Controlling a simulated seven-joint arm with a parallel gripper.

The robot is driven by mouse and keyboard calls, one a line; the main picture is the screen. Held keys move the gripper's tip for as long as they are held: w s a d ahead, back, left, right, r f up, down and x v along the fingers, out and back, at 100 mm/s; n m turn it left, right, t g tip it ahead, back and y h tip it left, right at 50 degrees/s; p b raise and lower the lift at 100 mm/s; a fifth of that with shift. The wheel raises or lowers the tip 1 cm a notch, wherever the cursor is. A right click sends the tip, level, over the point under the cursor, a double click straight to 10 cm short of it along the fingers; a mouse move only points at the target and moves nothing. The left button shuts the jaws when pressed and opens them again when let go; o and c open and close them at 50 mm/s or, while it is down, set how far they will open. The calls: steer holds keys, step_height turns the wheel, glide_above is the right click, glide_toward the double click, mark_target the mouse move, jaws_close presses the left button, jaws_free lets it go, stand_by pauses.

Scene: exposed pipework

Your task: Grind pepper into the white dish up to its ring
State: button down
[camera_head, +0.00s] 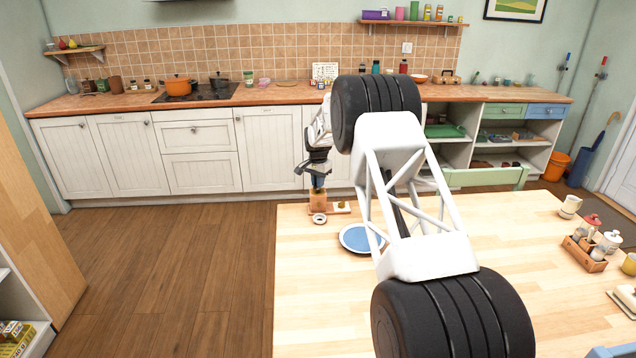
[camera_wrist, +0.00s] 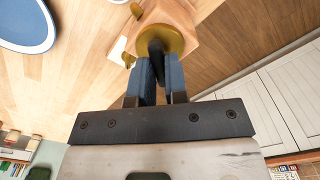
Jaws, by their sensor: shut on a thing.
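My gripper (camera_head: 318,180) points down at the table's far left corner. In the wrist view its blue-padded fingers (camera_wrist: 158,80) are shut on a dark upright part on the brass-coloured top of the pepper grinder (camera_wrist: 175,16). The grinder's wooden body (camera_head: 318,201) looks upright; whether it touches the table I cannot tell.
A small board (camera_head: 341,208) with a brass-coloured piece lies right of the grinder. A blue plate with a white rim (camera_head: 359,238) is nearer. My arm covers the table's middle. A wooden caddy with jars (camera_head: 585,252) stands at the right.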

steer(key=shift+m, duration=1.1)
steer(key=c, duration=1.1)
jaws_free()
steer(key=shift+c, duration=0.2)
steer(key=shift+r, duration=3.9)
